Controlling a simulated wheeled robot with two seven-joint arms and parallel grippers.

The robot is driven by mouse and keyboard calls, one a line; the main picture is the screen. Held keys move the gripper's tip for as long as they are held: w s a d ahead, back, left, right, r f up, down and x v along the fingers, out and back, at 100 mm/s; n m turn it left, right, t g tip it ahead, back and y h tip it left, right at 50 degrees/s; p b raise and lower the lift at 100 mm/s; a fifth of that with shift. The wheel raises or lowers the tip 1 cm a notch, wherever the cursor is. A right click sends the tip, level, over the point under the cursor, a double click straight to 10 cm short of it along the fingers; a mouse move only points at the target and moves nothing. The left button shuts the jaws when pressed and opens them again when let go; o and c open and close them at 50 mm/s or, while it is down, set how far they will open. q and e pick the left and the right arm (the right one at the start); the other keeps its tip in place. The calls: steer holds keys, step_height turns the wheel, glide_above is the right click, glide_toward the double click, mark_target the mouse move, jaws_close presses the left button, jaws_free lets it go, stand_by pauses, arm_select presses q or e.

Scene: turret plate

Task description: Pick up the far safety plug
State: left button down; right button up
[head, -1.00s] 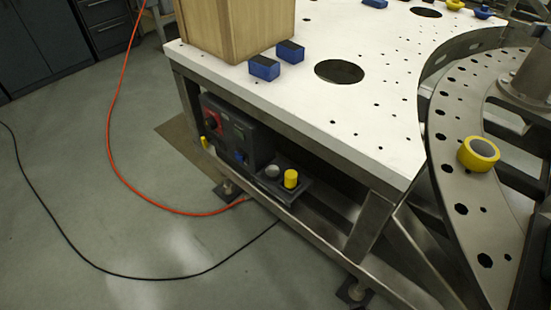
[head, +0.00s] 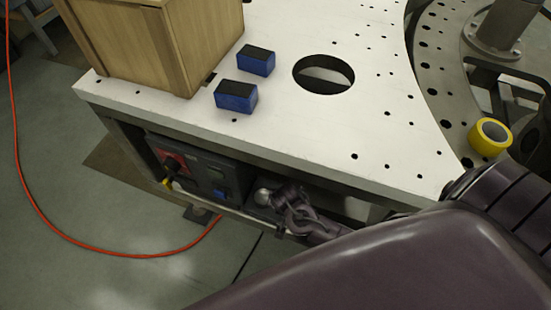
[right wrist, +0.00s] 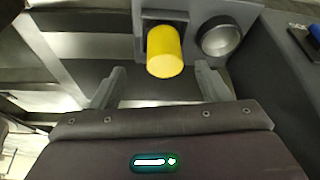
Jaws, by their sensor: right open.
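A yellow cylindrical plug (right wrist: 165,52) stands in a grey holder (right wrist: 188,14) in the right wrist view. A round silver piece (right wrist: 221,37) sits beside it to the right; it also shows in the head view (head: 263,195) on the lower shelf. My right gripper (right wrist: 162,84) is open, its two fingers apart on either side of the line to the yellow plug, with nothing held. The plug's near end shows just beyond the fingertips. In the head view my right gripper (head: 288,208) is at the shelf and hides the yellow plug. My left gripper is out of view.
The white table top (head: 330,135) overhangs the shelf. A control box (head: 195,170) stands left of the silver piece. A wooden crate (head: 160,45), blue blocks (head: 237,96) and a yellow tape roll (head: 489,136) are above. An orange cable (head: 110,252) lies on the floor.

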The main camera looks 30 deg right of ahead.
steer(key=x, duration=0.5)
steer(key=w+x, duration=0.1)
steer(key=x, duration=0.1)
steer(key=shift+b, duration=0.3)
steer(key=c, duration=1.1)
